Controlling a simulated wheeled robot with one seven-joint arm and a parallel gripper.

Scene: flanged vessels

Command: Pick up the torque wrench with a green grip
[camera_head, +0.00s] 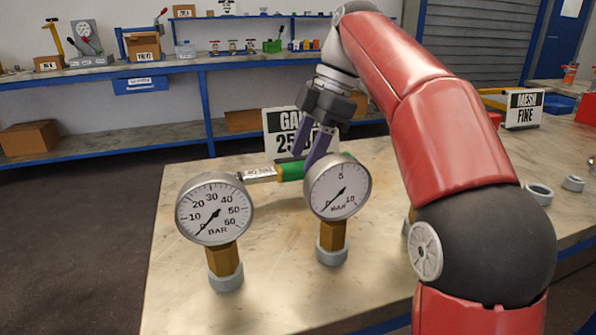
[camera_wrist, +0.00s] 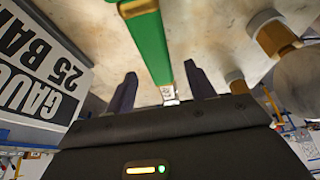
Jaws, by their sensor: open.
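The torque wrench lies on the table behind the two gauges, its green grip (camera_head: 290,171) partly hidden by my gripper and the right gauge. A white label (camera_head: 260,173) with dark print shows left of the grip. My gripper (camera_head: 304,160) is open and points down at the grip. In the wrist view the green grip (camera_wrist: 150,45) runs between the two spread dark fingers of my gripper (camera_wrist: 160,71), with a visible gap on each side. I cannot tell how far above the table the fingertips are.
A dial gauge marked BAR (camera_head: 215,210) and a second gauge (camera_head: 338,188) stand upright in front of the wrench. A GAUGE 25 BAR sign (camera_head: 283,124) stands close behind my gripper; it also shows at left in the wrist view (camera_wrist: 35,65). The table's front left (camera_head: 180,290) is clear.

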